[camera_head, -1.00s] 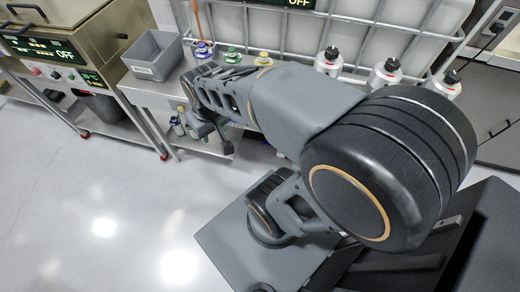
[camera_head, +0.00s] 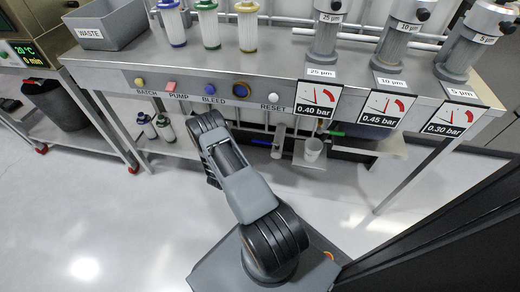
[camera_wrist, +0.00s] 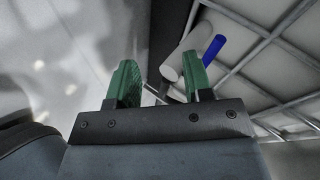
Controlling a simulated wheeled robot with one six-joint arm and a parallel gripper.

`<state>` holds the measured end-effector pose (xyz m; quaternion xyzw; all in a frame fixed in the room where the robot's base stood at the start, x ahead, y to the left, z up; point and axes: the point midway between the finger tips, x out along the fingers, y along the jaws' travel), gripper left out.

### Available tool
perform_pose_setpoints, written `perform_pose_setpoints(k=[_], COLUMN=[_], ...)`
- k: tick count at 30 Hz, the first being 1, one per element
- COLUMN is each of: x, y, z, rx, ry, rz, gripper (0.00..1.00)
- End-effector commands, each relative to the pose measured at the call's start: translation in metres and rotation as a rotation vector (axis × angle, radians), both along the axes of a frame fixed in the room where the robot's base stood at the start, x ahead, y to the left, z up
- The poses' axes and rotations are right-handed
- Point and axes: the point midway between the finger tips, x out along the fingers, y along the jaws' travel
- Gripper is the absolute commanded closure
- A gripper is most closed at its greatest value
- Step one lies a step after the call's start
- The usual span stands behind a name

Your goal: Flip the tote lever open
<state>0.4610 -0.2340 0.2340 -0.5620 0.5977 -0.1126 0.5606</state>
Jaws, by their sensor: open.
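In the wrist view, my gripper (camera_wrist: 159,75) is open, with two green fingers and nothing between them. A blue lever (camera_wrist: 213,49) shows beyond the right finger, beside a pale grey cylindrical valve part (camera_wrist: 187,58). The right fingertip overlaps this part in the picture; I cannot tell whether they touch. The tote's metal cage (camera_wrist: 262,42) stands behind. In the head view, what looks like the blue lever (camera_head: 261,142) lies under the bench, right of my arm.
The bench (camera_head: 290,65) overhangs the area, carrying a waste bin (camera_head: 108,25), several filter housings and buttons. Pressure gauges (camera_head: 319,98) hang at its front edge. A pale cup (camera_head: 312,150) and a green item (camera_head: 335,134) are under it.

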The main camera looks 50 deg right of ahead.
Motion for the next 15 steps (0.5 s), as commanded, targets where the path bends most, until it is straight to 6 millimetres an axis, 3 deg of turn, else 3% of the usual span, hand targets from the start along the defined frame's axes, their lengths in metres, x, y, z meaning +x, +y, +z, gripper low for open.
perform_pose_setpoints(k=[3, 9, 15], x=[-0.007, -0.012, -0.01], y=[-0.019, -0.033, -0.054], z=[0.015, 0.041, 0.043], rx=[-0.143, -0.278, -0.306], ry=[-0.168, -0.358, -0.415], rz=[-0.15, -0.266, -0.29], gripper=[0.54, 0.54, 0.54])
